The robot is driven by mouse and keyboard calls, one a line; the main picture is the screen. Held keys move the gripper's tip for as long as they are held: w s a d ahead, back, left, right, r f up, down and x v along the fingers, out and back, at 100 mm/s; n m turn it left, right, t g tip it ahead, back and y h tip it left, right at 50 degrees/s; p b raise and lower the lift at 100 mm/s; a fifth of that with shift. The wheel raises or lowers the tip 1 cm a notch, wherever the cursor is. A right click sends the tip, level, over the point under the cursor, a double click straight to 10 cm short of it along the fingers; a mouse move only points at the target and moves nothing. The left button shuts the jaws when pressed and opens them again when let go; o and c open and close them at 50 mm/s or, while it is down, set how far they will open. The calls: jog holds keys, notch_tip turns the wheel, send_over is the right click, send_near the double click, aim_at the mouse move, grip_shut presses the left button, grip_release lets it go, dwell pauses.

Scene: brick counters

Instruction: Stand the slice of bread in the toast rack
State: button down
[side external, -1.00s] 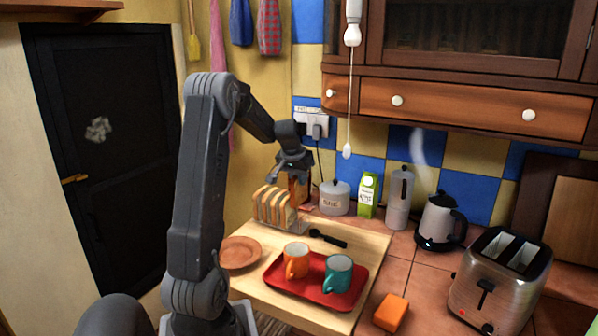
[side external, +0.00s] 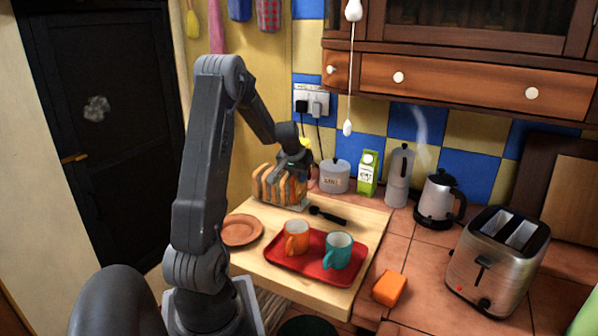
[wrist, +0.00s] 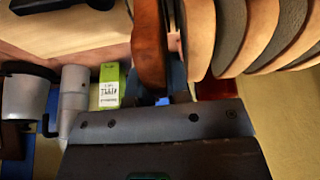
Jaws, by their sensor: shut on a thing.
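The toast rack (side external: 298,207) stands at the back left corner of the wooden board, with several slices (side external: 266,184) upright in it. My gripper (side external: 297,170) is above the right end of the rack, pointing down, shut on a slice of bread. In the wrist view the held slice (wrist: 148,45) shows its brown crust, upright and edge-on. It is beside the row of racked slices (wrist: 232,35), roughly parallel to them, with a narrow gap. My fingers hide part of it, and I cannot tell whether its lower edge touches the rack.
On the board are a terracotta plate (side external: 241,230), a dark-handled utensil (side external: 327,216) and a red tray (side external: 291,268) with two mugs. A canister (side external: 335,177), green carton (side external: 367,172) and moka pot (side external: 398,176) stand behind, right of my gripper.

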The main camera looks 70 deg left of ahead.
jog(key=shift+f, duration=0.15)
jog(key=c, duration=1)
grip_release()
jog(key=v, duration=1.4)
